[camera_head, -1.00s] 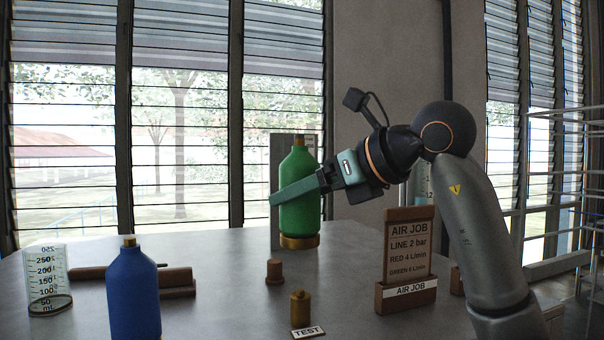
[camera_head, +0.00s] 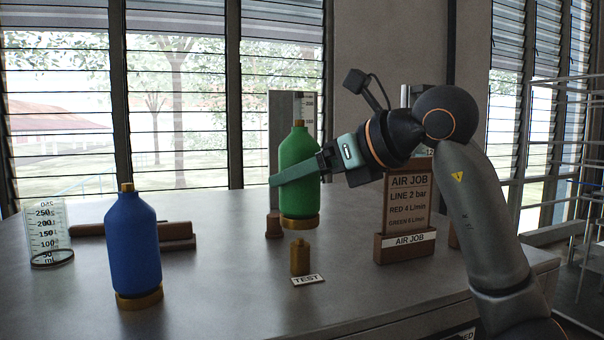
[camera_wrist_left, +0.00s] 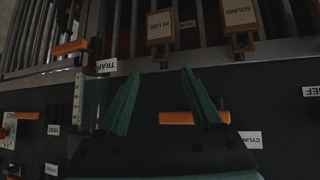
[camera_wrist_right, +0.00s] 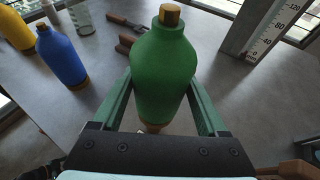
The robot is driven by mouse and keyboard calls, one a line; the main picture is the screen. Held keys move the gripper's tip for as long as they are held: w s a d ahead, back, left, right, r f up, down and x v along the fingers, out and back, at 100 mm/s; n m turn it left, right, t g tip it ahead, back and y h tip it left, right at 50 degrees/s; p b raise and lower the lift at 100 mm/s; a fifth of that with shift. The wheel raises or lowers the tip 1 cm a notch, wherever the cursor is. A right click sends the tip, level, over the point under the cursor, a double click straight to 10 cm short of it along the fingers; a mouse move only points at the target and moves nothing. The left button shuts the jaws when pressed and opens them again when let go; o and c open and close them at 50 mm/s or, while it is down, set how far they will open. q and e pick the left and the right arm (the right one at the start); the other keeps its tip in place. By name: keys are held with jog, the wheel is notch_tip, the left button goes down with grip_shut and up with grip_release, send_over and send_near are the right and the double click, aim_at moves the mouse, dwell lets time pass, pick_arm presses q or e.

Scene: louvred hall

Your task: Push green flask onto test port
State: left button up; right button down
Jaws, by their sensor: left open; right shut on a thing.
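The green flask (camera_head: 299,160) is upright, with a brass cap and a brass base ring (camera_head: 299,222). My right gripper (camera_head: 292,178) is shut around its body; the right wrist view also shows the flask (camera_wrist_right: 164,70) between the fingers. The brass test port (camera_head: 300,258) stands on the bench behind the TEST label (camera_head: 308,280). The flask's base appears just above the port, with a thin gap in the head view. The port is hidden in the right wrist view. My left gripper (camera_wrist_left: 160,78) is open and empty, outside the head view, facing a dark labelled panel.
A blue flask (camera_head: 135,240) stands on a brass base at left, near a measuring beaker (camera_head: 47,235). The AIR JOB board (camera_head: 407,215) stands right of the port. Orange handles (camera_wrist_left: 180,118) are near my left gripper.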

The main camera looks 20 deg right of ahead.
jog(key=shift+r, duration=0.2)
jog(key=shift+f, duration=0.2)
jog(key=shift+f+b, duration=1.05)
jog(key=shift+f, duration=0.3)
grip_release()
jog(key=s+d+r+p, duration=0.2)
jog(key=s+r+p, duration=0.1)
jog(key=r, duration=0.2)
jog(key=shift+s+r+p, duration=0.2)
jog(key=shift+r+p, duration=0.2)
